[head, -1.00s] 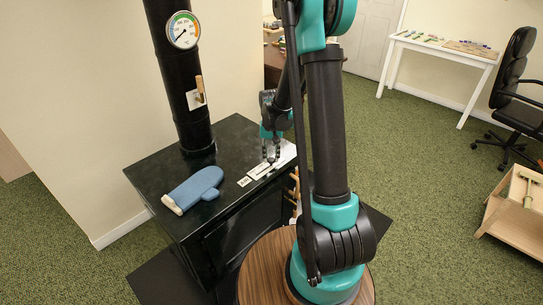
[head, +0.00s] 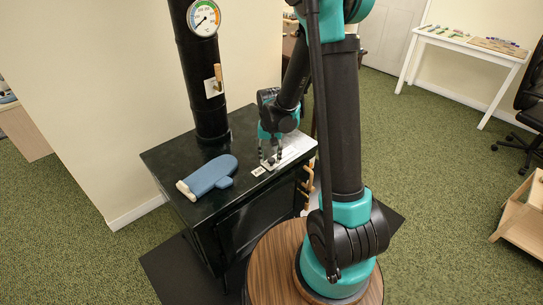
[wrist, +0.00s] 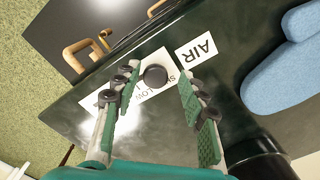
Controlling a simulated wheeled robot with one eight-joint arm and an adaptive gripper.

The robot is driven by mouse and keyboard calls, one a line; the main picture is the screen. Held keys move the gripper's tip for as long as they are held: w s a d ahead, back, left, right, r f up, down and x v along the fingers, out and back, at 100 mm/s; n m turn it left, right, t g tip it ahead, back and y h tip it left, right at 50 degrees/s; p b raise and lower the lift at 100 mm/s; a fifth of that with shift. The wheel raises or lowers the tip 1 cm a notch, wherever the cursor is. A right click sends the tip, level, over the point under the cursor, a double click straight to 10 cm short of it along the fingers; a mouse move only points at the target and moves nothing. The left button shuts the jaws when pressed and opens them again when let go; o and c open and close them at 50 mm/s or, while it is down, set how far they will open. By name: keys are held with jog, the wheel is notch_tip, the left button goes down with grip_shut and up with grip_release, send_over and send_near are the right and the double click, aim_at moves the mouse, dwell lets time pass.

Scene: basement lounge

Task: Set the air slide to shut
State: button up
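The air slide is a pale plate (wrist: 150,95) on the black stove top, with a round dark knob (wrist: 155,75) near its AIR-label end. Printed letters show on the plate, partly hidden; "LOW" is readable. A white AIR label (wrist: 196,50) lies beside that end and also shows in the head view (head: 258,171). My gripper (head: 270,160) points down over the plate. In the wrist view its fingers (wrist: 156,80) are apart, one on each side of the knob. I cannot tell whether either finger touches it.
A blue oven mitt (head: 210,177) lies on the stove top (head: 180,154) left of the plate. A black flue pipe (head: 203,90) with a gauge (head: 204,18) rises behind. Wooden handles (head: 307,185) stick out from the stove's front right.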

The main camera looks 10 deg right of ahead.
aim_at(271, 161)
jog(key=shift+r, duration=0.1)
notch_tip(271, 161, up, 12)
dwell(0.8)
jog(key=shift+s+d, duration=0.1)
jog(key=shift+d, duration=0.05)
jog(key=s+d+f+n+t, duration=0.1)
jog(key=s+d+f+t, duration=0.1)
jog(key=s+d, duration=0.3)
jog(key=s+d+f+t, duration=0.2)
jog(key=s+d, duration=0.4)
jog(key=s, duration=0.5)
jog(key=shift+s+f+n, duration=0.3)
jog(key=shift+s+n, duration=0.1)
jog(key=shift+s, duration=0.1)
dwell(1.7)
